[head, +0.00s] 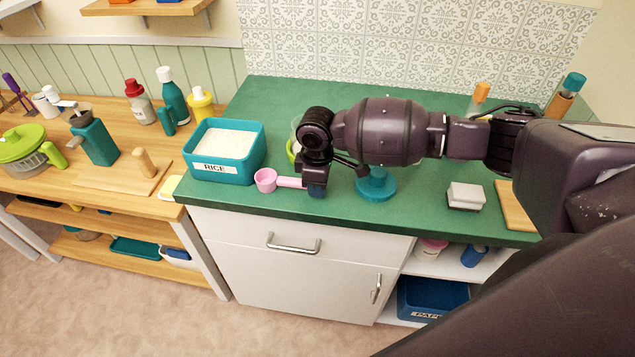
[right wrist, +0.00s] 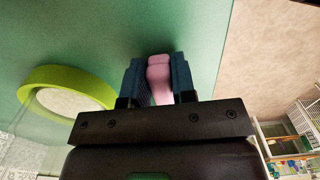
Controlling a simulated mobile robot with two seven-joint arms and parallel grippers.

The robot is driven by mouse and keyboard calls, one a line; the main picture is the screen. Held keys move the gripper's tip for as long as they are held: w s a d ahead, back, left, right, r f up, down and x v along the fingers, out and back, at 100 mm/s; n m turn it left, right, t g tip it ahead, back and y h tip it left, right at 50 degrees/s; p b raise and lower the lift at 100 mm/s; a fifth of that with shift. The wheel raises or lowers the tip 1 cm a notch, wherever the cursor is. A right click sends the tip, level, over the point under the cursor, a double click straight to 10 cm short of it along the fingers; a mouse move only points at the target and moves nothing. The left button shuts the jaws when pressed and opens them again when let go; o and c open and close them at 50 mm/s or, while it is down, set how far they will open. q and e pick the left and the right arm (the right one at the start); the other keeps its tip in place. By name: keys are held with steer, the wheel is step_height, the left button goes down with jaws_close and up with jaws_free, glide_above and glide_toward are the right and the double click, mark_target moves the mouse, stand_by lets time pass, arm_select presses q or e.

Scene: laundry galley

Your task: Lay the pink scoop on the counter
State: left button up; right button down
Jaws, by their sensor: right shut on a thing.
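The pink scoop (head: 266,181) is at the front of the green counter (head: 430,190), just right of the rice bin, with its bowl to the left. My right gripper (head: 314,188) is shut on its handle, pointing down. In the right wrist view the pink handle (right wrist: 159,75) sits between the two blue finger pads of my right gripper (right wrist: 160,82). The scoop's bowl is hidden in that view. The scoop is over or on the counter near its front edge; I cannot tell whether it touches. My left gripper is not in view.
A teal bin of rice (head: 225,175) stands left of the scoop. A lime-rimmed container (right wrist: 62,84) is close behind the gripper. A teal round base (head: 376,189) and a white block (head: 465,196) lie to the right. Bare counter lies between these two.

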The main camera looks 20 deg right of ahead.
steer(key=shift+f, duration=0.1)
steer(key=c, duration=0.9)
jaws_free()
steer(key=o, duration=0.5)
steer(key=shift+o, duration=0.5)
